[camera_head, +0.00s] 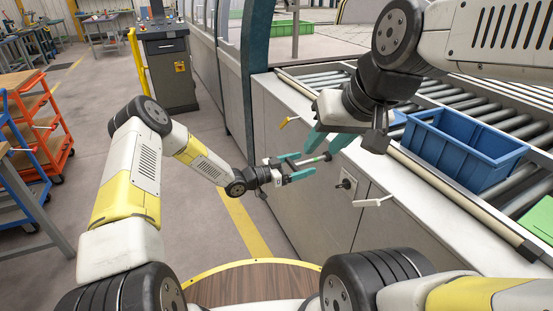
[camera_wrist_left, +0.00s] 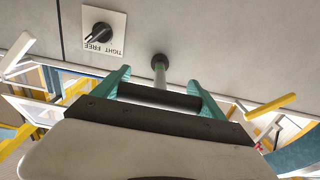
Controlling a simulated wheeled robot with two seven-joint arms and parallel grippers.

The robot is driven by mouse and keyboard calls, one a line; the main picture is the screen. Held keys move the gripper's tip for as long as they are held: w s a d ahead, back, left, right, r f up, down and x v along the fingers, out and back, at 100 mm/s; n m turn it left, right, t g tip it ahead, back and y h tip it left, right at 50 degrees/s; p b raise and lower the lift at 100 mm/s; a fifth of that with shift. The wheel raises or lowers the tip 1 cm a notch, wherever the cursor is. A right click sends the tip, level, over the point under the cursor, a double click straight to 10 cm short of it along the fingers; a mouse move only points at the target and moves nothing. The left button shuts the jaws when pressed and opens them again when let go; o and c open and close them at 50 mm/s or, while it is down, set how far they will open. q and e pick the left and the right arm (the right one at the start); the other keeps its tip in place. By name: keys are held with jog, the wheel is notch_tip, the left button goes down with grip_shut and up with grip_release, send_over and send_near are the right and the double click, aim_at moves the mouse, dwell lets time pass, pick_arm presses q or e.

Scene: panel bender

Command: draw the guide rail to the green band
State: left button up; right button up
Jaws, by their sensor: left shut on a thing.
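The pale guide rail (camera_head: 455,205) runs along the front edge of the conveyor. A rod with a dark collar (camera_wrist_left: 159,62) sticks out from the cabinet front; it also shows in the head view (camera_head: 327,156). My left gripper (camera_head: 300,167) is at the rod's outer end, shut on a dark handle bar (camera_wrist_left: 160,97) between its teal fingers. My right gripper (camera_head: 329,139) hangs above the cabinet front with its teal fingers apart and seemingly empty. A green patch (camera_head: 541,217) shows at the right edge; whether it is the green band I cannot tell.
A blue crate (camera_head: 463,155) stands on the rollers. The cabinet front carries a TIGHT/FREE dial (camera_wrist_left: 99,33), its pointer towards FREE, a yellow lever (camera_head: 289,121) and a white lever (camera_head: 373,201). An orange shelf trolley (camera_head: 45,125) stands left; the floor between is clear.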

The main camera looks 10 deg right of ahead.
aim_at(292, 166)
pick_arm(q)
jog(key=shift+x, duration=2.25)
jog(key=o, duration=2)
jog(key=shift+a, duration=0.1)
jog(key=v, duration=0.7)
jog(key=shift+s+a, duration=0.1)
jog(key=shift+a, duration=0.15)
